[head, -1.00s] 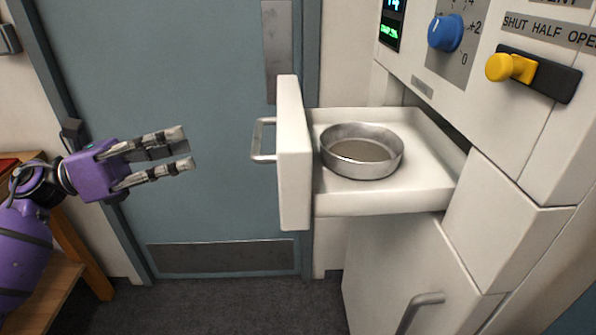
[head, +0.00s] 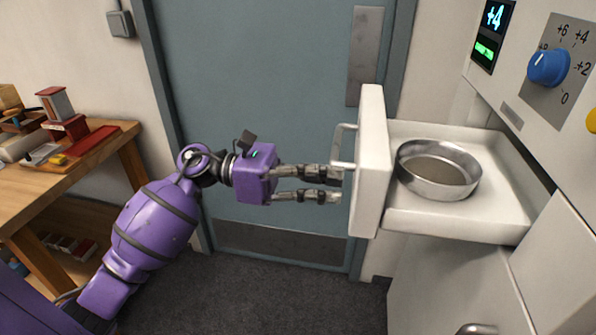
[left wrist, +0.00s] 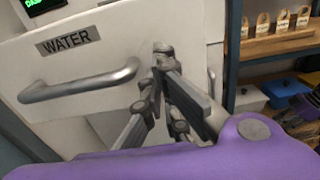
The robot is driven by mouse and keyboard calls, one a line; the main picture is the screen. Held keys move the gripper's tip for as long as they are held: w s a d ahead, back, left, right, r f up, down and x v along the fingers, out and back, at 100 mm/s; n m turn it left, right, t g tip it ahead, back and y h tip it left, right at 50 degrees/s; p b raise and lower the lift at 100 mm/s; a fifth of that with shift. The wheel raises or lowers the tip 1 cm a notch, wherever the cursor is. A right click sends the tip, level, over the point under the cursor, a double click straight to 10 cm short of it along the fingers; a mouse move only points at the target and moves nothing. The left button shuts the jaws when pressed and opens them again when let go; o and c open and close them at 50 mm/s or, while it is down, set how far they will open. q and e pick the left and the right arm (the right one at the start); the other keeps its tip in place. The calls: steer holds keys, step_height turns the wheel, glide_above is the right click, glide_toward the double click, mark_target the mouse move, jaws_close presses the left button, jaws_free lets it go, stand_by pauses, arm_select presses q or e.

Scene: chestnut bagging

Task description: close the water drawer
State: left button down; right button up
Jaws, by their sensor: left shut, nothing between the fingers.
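The white water drawer (head: 371,170) stands pulled out of the white machine, with a round metal pan (head: 438,170) inside it. Its front carries a metal bar handle (head: 343,147) and, in the left wrist view, a WATER label (left wrist: 68,40) above the handle (left wrist: 80,82). My left gripper (head: 340,184) is shut and empty, its fingertips close to the drawer front, just below the handle in the head view. In the left wrist view the left gripper (left wrist: 160,60) is at the right end of the handle. Whether it touches the front I cannot tell. My right gripper is not in view.
The machine's panel has a blue knob (head: 548,66) and a display (head: 493,30). A blue-grey door (head: 250,80) is behind the arm. A wooden bench (head: 110,160) with small objects stands at left. The dark floor (head: 280,290) below is clear.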

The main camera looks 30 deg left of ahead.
mark_target(494, 202)
arm_select(q)
steer(key=shift+w+d, duration=0.2)
steer(key=shift+d, duration=0.5)
steer(key=x, duration=2.4)
steer(key=shift+w+d, duration=0.1)
steer(key=shift+d, duration=0.3)
steer(key=shift+x, duration=0.8)
